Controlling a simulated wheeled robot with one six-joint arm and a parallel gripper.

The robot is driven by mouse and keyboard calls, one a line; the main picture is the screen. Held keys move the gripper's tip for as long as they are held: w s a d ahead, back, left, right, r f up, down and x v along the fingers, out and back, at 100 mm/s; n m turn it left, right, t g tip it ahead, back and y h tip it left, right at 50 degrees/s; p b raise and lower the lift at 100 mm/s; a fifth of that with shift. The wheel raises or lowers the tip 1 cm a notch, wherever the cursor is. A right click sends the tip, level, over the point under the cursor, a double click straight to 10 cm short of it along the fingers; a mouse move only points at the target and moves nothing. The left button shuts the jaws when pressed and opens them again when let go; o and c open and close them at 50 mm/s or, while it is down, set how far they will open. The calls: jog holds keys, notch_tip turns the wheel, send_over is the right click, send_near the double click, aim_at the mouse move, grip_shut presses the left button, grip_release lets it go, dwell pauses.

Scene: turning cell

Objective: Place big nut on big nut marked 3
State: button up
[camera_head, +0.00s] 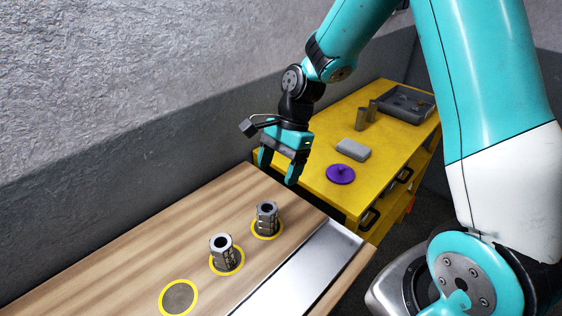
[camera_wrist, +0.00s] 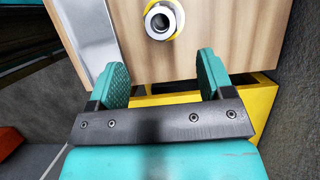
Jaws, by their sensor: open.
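Two grey metal nuts stand upright on the wooden table in the head view. The farther nut (camera_head: 267,217) stands inside a yellow ring. The nearer nut (camera_head: 222,251) stands on another yellow-ringed spot (camera_head: 227,269). A third yellow-ringed grey disc (camera_head: 178,298) at the near end is bare. No number is readable on any spot. My gripper (camera_head: 277,174) is open and empty, above and beyond the farther nut. In the wrist view one nut (camera_wrist: 160,21) shows at the top, ahead of the spread fingers (camera_wrist: 165,78) and apart from them.
A metal strip (camera_head: 297,275) runs along the table's right edge. Behind stands a yellow cabinet (camera_head: 318,170) carrying a purple lidded disc (camera_head: 341,174), a grey block (camera_head: 353,149), cylinders (camera_head: 361,120) and a grey tray (camera_head: 428,112). A grey wall (camera_head: 120,120) borders the left. The wooden surface left of the nuts is clear.

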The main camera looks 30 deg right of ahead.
jog(key=s+a+r+n, duration=0.4)
jog(key=s+r+n, duration=0.3)
jog(key=s+n, duration=0.3)
jog(key=s+a+r+n+t, duration=0.1)
jog(key=s+a+r+n, duration=0.3)
jog(key=s+r+n, duration=0.3)
jog(key=s+n, duration=0.3)
jog(key=n, duration=0.1)
jog(key=shift+a+n, duration=0.2)
jog(key=shift+n, duration=0.1)
